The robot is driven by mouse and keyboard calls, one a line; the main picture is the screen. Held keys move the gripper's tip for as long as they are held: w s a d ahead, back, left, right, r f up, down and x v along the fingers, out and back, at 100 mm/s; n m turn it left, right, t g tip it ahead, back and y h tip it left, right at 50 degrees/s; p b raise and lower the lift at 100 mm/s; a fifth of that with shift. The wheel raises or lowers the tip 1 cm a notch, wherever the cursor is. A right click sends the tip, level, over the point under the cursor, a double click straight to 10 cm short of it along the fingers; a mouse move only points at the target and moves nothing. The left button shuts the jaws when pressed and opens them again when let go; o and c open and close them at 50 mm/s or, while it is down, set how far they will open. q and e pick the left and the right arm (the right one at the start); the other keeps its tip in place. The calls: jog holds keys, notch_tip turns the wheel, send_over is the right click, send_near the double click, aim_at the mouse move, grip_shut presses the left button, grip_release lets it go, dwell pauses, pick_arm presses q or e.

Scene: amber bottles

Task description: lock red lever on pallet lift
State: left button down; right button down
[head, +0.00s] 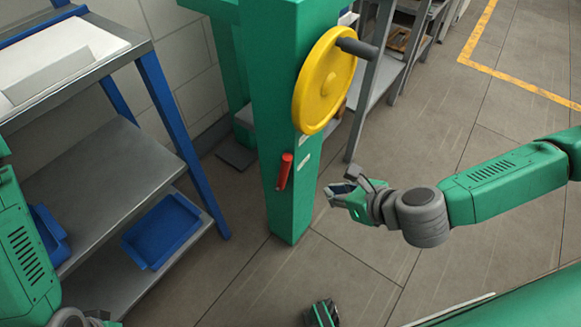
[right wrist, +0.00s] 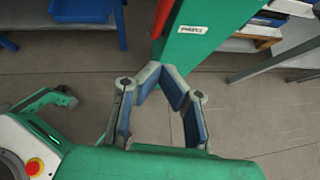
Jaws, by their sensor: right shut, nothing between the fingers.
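The red lever (head: 285,171) sits on the face of the green pallet lift column (head: 287,215), slightly tilted from vertical, its upper end leaning right. Part of it shows at the top edge of the right wrist view (right wrist: 163,17). My right gripper (head: 335,190) is right of the column, a little lower than the lever and apart from it. Its fingers are shut and empty; they also show in the right wrist view (right wrist: 158,72). My left gripper is mostly cut off at the lower left; its fingers cannot be made out.
A yellow handwheel (head: 325,80) with a dark handle juts from the column above the lever. A grey shelf with blue posts (head: 180,140) and blue bins (head: 162,231) stands on the left. More shelving (head: 380,75) is behind.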

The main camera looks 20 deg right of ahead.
jog(key=shift+d, duration=0.1)
jog(key=b, duration=0.3)
send_near(288, 171)
jog(key=f+x, duration=0.1)
jog(key=x, duration=0.6)
jog(key=shift+d+r, duration=0.15)
jog(key=shift+r, duration=0.25)
